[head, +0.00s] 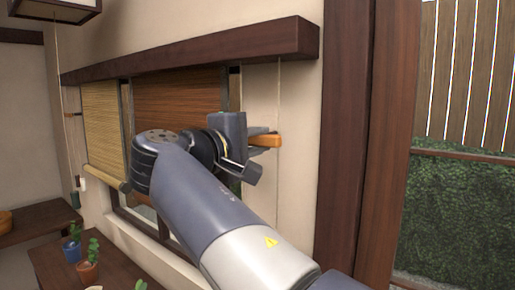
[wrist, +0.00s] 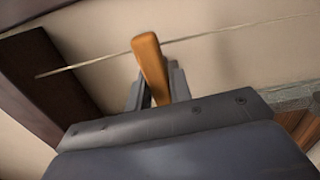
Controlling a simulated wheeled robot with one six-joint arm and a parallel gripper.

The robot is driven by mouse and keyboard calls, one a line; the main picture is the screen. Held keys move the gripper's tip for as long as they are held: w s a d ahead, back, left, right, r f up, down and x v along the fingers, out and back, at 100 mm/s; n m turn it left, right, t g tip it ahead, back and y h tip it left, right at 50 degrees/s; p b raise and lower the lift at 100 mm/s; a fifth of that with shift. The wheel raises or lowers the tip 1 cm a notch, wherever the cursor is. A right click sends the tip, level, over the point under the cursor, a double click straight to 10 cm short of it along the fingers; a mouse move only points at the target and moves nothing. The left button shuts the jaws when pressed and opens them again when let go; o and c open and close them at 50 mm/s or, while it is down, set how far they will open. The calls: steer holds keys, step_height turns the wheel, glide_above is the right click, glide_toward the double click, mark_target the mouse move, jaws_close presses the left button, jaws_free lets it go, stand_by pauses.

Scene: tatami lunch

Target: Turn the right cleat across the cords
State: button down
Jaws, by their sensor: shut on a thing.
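The right cleat (head: 265,140) is an orange wooden bar at the pale wall, to the right of the window. In the head view it lies about level, and a thin cord (head: 279,90) comes down to its right end. In the wrist view the cleat (wrist: 150,60) points away from my gripper and the cord (wrist: 90,60) runs crosswise to it, hidden where the bar covers it. My gripper (wrist: 157,88) is shut on the near part of the cleat; it also shows in the head view (head: 248,152). The cleat's mount is hidden.
A dark wooden beam (head: 190,52) runs above the window. A tan blind (head: 103,120) and a brown blind (head: 175,98) hang below it. A dark post (head: 345,130) stands right of the cord. Potted plants (head: 87,270) stand on a low table at lower left.

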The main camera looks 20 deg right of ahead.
steer(key=shift+f+m, duration=0.1)
steer(key=shift+m, duration=0.4)
steer(key=c, duration=1.3)
jaws_free()
steer(key=b+v, duration=0.1)
steer(key=v, duration=1)
steer(key=shift+b, duration=0.35)
steer(key=shift+w+d, duration=0.1)
steer(key=p+x, duration=0.1)
steer(key=x, duration=0.9)
steer(key=shift+w+d, duration=0.2)
steer(key=shift+d, duration=0.15)
